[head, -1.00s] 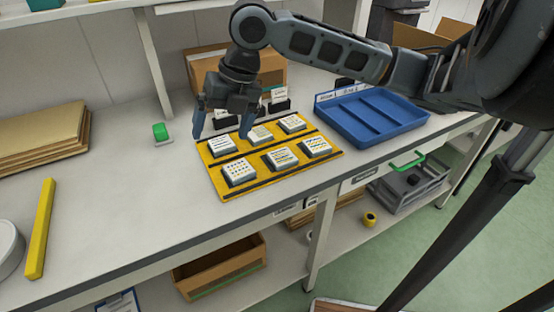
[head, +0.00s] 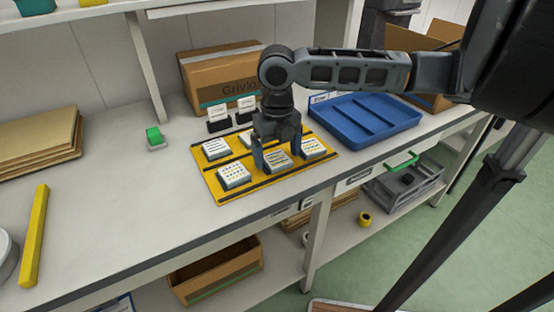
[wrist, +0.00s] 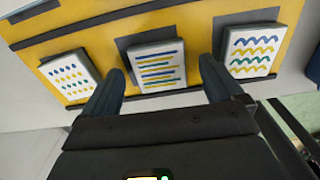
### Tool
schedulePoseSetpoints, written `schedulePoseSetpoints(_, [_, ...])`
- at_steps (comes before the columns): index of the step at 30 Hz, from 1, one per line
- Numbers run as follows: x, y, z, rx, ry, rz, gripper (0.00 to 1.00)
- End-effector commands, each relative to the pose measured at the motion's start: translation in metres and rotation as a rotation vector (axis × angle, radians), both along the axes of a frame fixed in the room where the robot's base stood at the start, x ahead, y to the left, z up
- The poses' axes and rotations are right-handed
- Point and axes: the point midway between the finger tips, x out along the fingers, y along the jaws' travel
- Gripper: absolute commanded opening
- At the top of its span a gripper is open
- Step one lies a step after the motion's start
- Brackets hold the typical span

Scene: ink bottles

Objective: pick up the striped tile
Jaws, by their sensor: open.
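The striped tile (wrist: 157,66), a white square block with blue and yellow lines, sits between a dotted tile (wrist: 70,75) and a wavy-lined tile (wrist: 250,50) in the wrist view. In the head view the striped tile (head: 277,161) is in the middle of the front row on the yellow board (head: 256,190). My gripper (head: 277,155) is open above it, pointing down. The gripper partly hides the back row.
A blue compartment tray (head: 365,122) stands right of the board.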

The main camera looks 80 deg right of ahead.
Motion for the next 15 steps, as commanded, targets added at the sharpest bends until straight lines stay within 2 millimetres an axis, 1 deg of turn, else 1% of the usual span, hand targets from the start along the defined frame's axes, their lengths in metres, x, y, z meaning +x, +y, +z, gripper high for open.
schedulePoseSetpoints(3, [0.0, 0.0004, -0.0053, 0.0, 0.0, 0.001, 0.94])
schedulePoseSetpoints(9, [0.0001, 0.0002, -0.0054, -0.001, -0.001, 0.001, 0.93])
schedulePoseSetpoints(15, [0.0002, 0.0003, -0.0051, -0.001, -0.001, 0.001, 0.73])
